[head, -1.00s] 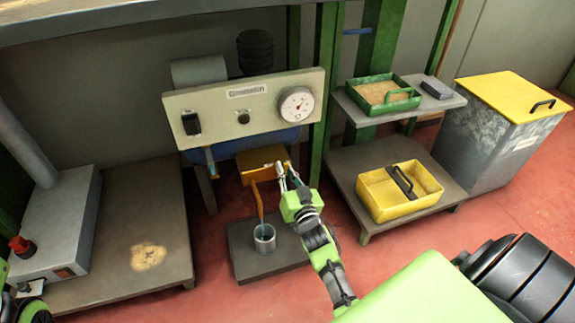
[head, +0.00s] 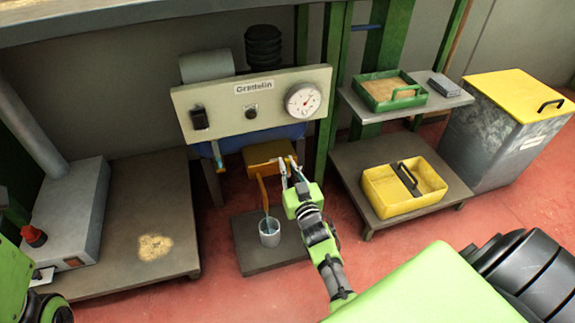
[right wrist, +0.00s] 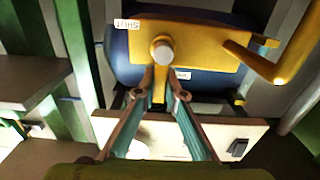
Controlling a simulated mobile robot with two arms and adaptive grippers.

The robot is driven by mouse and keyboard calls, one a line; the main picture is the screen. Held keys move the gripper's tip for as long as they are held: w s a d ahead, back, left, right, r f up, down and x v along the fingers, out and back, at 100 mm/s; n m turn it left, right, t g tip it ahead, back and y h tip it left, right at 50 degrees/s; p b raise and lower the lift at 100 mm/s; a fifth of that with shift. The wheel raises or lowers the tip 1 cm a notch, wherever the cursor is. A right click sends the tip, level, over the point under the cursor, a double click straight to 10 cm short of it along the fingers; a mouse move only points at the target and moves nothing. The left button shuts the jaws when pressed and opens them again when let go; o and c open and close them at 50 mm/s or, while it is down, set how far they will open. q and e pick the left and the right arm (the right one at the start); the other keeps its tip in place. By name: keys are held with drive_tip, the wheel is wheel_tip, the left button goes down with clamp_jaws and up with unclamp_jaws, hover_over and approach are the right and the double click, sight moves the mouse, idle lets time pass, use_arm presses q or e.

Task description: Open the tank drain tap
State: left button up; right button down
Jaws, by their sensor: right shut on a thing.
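The tap is a yellow block (head: 264,153) below the gauge panel, with an angled spout pipe (head: 263,190) hanging down to a grey cup (head: 269,232). A bluish streak shows between the pipe's end and the cup. In the right wrist view the yellow block (right wrist: 205,45) carries a round pivot (right wrist: 162,50) and a short yellow lever (right wrist: 159,88). My right gripper (right wrist: 160,92) is shut on this lever; it also shows in the head view (head: 289,163). A "SHUT" label (right wrist: 127,25) sits upside down at upper left, away from the lever. A second label (right wrist: 183,75), unreadable, is beside the lever.
The panel (head: 225,118) with gauge (head: 303,99) is just above the tap. A bench (head: 130,220) is left. Red floor is free in front.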

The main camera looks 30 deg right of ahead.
drive_tip(key=c, duration=2.1)
unclamp_jaws()
drive_tip(key=shift+v, duration=3.8)
